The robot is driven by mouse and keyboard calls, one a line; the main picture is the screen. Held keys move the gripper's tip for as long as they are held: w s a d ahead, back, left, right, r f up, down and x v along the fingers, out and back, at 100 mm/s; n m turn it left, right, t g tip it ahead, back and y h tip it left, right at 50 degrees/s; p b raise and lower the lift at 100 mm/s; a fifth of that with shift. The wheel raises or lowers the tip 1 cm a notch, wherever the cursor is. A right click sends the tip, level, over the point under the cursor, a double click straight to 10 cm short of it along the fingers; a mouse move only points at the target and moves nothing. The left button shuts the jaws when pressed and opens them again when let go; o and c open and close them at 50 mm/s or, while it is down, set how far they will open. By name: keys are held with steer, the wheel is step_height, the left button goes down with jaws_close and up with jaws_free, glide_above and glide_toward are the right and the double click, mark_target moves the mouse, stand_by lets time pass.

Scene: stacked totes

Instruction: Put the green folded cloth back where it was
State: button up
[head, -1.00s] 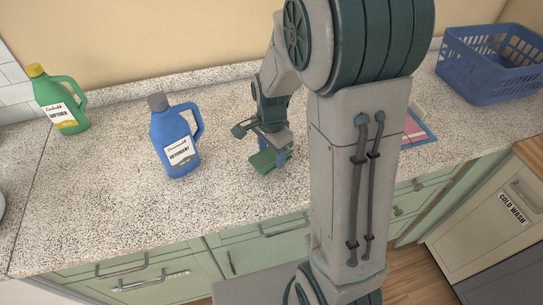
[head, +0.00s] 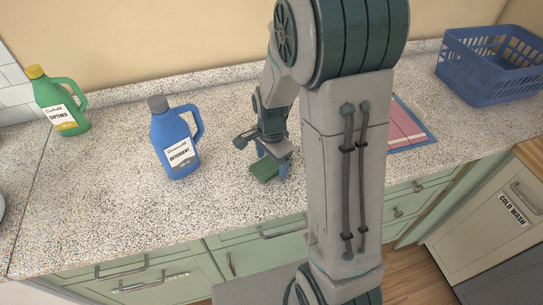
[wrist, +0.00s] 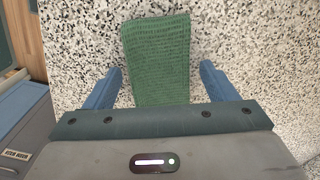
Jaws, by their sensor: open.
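The green folded cloth (head: 264,171) lies on the speckled counter, right of the blue detergent bottle. In the wrist view the cloth (wrist: 157,55) is a flat textured strip, its near end hidden by my gripper's body. My gripper (head: 272,160) is low over the counter at the cloth, pointing down. In the wrist view my gripper (wrist: 161,72) is open, with one blue finger on each side of the cloth and a gap of counter between each finger and the cloth. Part of the cloth is hidden by the gripper in the head view.
The blue detergent bottle (head: 175,140) stands just left of my gripper. A green softener bottle (head: 57,102) is farther left. A pink mat with a blue border (head: 405,126) lies right of my arm. A blue basket (head: 490,64) sits at the far right. The front counter is clear.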

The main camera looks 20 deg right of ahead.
mark_target(272, 161)
step_height(272, 161, up, 12)
steer(key=s+r+n+t, duration=0.1)
steer(key=s+r+n, duration=0.1)
steer(key=s+n, duration=0.5)
steer(key=s+r+n+t, duration=0.2)
steer(key=s+n, duration=0.4)
steer(key=s, duration=0.1)
steer(key=shift+s+r+n, duration=0.2)
steer(key=shift+r+n, duration=0.1)
steer(key=shift+n, duration=0.1)
